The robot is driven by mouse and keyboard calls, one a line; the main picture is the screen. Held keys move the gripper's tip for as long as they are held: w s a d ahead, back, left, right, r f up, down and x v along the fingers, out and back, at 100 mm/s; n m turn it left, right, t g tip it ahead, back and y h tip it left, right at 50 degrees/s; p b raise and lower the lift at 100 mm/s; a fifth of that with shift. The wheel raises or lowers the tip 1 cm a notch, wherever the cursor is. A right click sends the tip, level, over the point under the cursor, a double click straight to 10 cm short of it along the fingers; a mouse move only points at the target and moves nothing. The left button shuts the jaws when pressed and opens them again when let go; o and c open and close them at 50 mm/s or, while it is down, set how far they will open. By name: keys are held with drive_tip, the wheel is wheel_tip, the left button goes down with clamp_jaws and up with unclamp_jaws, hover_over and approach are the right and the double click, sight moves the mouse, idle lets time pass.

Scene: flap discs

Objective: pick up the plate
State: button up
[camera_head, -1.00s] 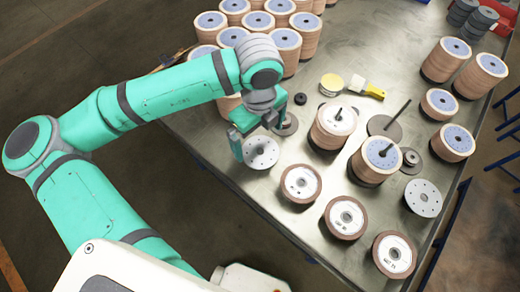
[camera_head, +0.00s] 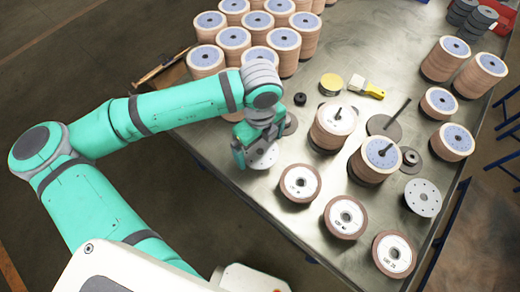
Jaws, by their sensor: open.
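A round grey metal plate (camera_head: 264,160) with small holes lies on the near left part of the table, partly hidden by my gripper. My gripper (camera_head: 256,152) is open, directly over or around this plate; one finger shows at its left side. I cannot tell whether the fingers touch it. A second, similar plate with holes (camera_head: 423,198) lies flat near the right edge of the table.
Flap discs (camera_head: 300,183) lie in a row along the near edge of the metal table (camera_head: 245,185). Stacks of discs stand at the back (camera_head: 285,40) and right. Two upright spindles hold stacks (camera_head: 334,125). A yellow-handled brush (camera_head: 368,87) lies behind.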

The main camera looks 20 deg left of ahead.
drive_tip(key=shift+f, duration=0.2)
idle(0.3)
drive_tip(key=c, duration=1)
drive_tip(key=shift+r, duration=0.2)
